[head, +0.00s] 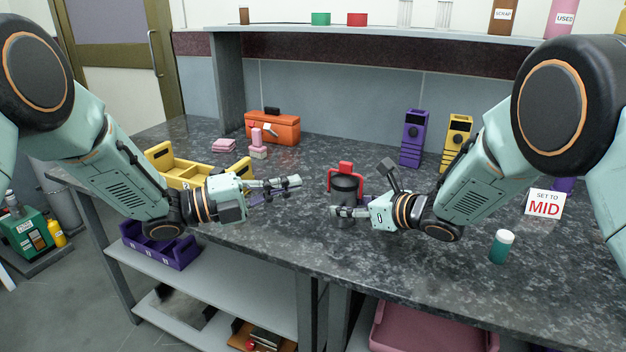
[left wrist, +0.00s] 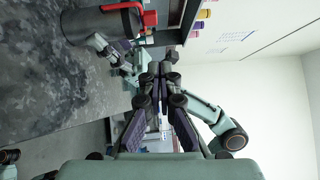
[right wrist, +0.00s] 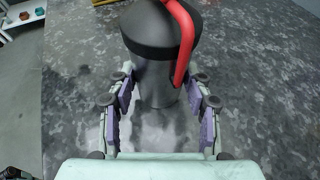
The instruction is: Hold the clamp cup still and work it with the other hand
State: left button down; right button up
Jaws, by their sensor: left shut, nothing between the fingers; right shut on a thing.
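The clamp cup (head: 346,187) is a dark grey cup with a red bail and knob on top, upright on the dark speckled counter. My right gripper (head: 342,211) is shut on its lower body; in the right wrist view the cup (right wrist: 158,80) stands between the fingers (right wrist: 160,100), with a red arm down its side. My left gripper (head: 294,183) is shut and empty, left of the cup and apart from it. In the left wrist view its fingertips (left wrist: 158,72) are together and the cup (left wrist: 100,27) shows at upper left, turned sideways.
A yellow tray (head: 158,160) lies behind my left arm, with an orange toolbox (head: 272,128) farther back. Purple (head: 413,140) and yellow (head: 456,138) devices stand at the back. A "SET TO MID" card (head: 545,204) and a teal bottle (head: 501,250) are at right.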

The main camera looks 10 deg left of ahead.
pick_arm(q)
jog(key=shift+v, duration=1.5)
jog(key=shift+r, duration=0.1)
pick_arm(e)
jog(key=o, duration=1.4)
jog(key=v, duration=1.2)
